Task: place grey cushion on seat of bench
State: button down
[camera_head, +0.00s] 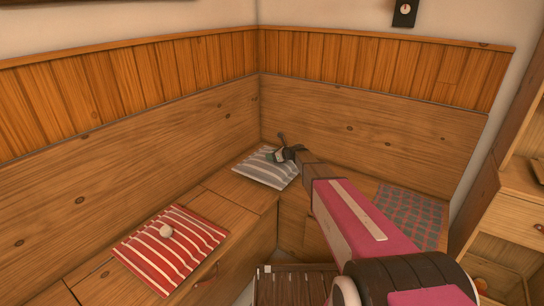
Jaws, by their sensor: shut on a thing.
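The grey cushion (262,172), with pale stripes, is at the inner corner of the wooden corner bench (234,192). My gripper (280,154) is at the cushion's far right edge, shut on it. The arm reaches in from the lower right, and the gripper hides that edge. The cushion looks flat and low over the seat; I cannot tell whether it bears fully on the seat.
A red striped cushion (150,252) with a small pale ball (166,231) on it lies on the left seat. A checked cushion (412,216) lies on the right seat. A dark slatted thing (290,284) stands in front. Wooden shelves (520,205) stand at right.

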jog(key=c, duration=0.6)
grip_release()
jog(key=shift+f, duration=0.1)
